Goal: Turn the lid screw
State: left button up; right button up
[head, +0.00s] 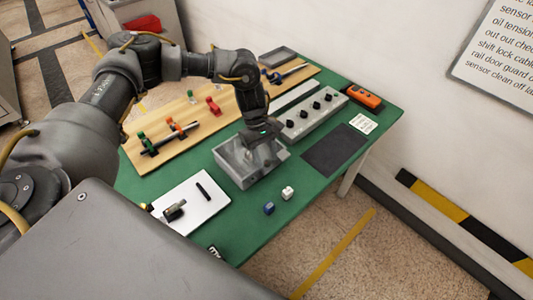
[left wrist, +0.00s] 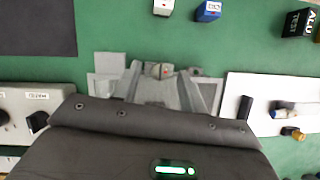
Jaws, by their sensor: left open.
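A grey metal box (head: 238,170) stands on the green table, below my left gripper (head: 262,158). The box also shows in the left wrist view (left wrist: 108,62), largely hidden behind the gripper. My left gripper is open and points down over the box; its fingers (left wrist: 165,90) show in the left wrist view. A small red spot shows between them. I cannot make out the lid screw; the gripper covers that part of the box. I cannot tell whether the fingers touch the box. My right gripper is not in view.
A white board (head: 190,205) with a small dark tool lies left of the box. A blue block (head: 268,208) and a white block (head: 288,192) lie in front. A knob panel (head: 312,115), dark mat (head: 335,150) and wooden board (head: 160,150) lie around it.

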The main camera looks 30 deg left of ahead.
pick_arm(q)
jog(key=shift+f, duration=0.1)
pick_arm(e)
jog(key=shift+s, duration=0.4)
